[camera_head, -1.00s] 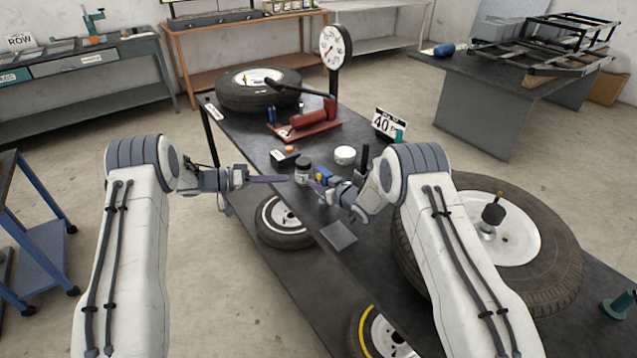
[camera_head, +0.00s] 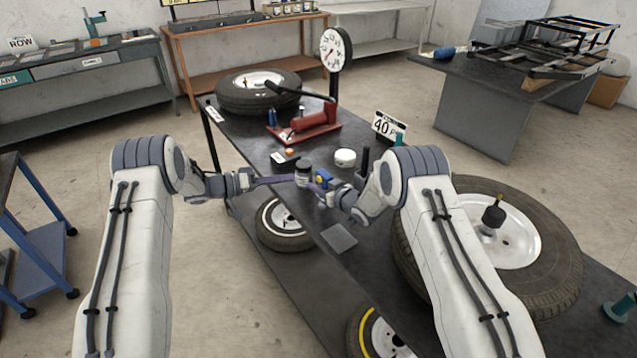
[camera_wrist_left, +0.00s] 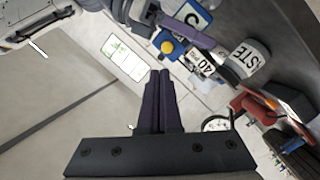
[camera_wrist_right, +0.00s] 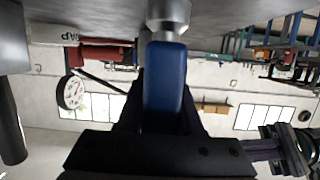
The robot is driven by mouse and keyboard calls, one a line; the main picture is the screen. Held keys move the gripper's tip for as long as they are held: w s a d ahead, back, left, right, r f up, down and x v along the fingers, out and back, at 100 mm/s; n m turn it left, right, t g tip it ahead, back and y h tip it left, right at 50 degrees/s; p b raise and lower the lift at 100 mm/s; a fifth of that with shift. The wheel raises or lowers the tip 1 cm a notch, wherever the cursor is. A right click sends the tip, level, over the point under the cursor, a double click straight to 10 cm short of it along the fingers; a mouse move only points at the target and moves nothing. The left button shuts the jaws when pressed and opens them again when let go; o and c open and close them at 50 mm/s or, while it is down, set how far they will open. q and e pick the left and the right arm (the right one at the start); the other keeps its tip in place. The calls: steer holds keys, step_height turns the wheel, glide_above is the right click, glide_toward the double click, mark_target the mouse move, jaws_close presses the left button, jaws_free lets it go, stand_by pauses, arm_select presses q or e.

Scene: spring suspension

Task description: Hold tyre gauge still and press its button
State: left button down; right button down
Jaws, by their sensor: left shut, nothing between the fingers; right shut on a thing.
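The tyre gauge (camera_head: 322,176) has a blue body with a yellow button (camera_wrist_left: 167,47), seen in the left wrist view. My right gripper (camera_head: 315,186) is shut on the blue body, which also fills the middle of the right wrist view (camera_wrist_right: 165,78) below a silvery metal part. My left gripper (camera_head: 293,179) is shut and empty. Its purple fingertips (camera_wrist_left: 160,74) lie close to the gauge, on the button side, with a small gap seeming to remain in the left wrist view. The exact distance to the button is unclear.
A white round tub (camera_head: 345,157), a 40 sign (camera_head: 388,124) and a red tool (camera_head: 310,123) stand behind. A large tyre (camera_head: 550,265) lies at right. The front tabletop around the grey pad (camera_head: 339,237) is mostly clear.

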mark_target(319, 180)
arm_select(q)
steer(key=d+r+n+t, duration=0.2)
steer(key=d+n+t, duration=0.2)
steer(key=d+t, duration=0.1)
steer(key=s+a+f+n+t+y, duration=0.5)
steer(key=n+y, duration=0.3)
steer(key=y, duration=0.4)
steer(key=shift+a+f+t+y, duration=0.25)
steer(key=shift+t+y, duration=0.15)
steer(key=shift+w+d, duration=0.1)
steer(key=shift+d, duration=0.05)
steer(key=w+d, duration=0.5)
steer(key=d, duration=0.2)
steer(key=shift+w, duration=0.1)
stand_by(1.3)
steer(key=shift+w+d, duration=0.2)
steer(key=shift+d, duration=0.1)
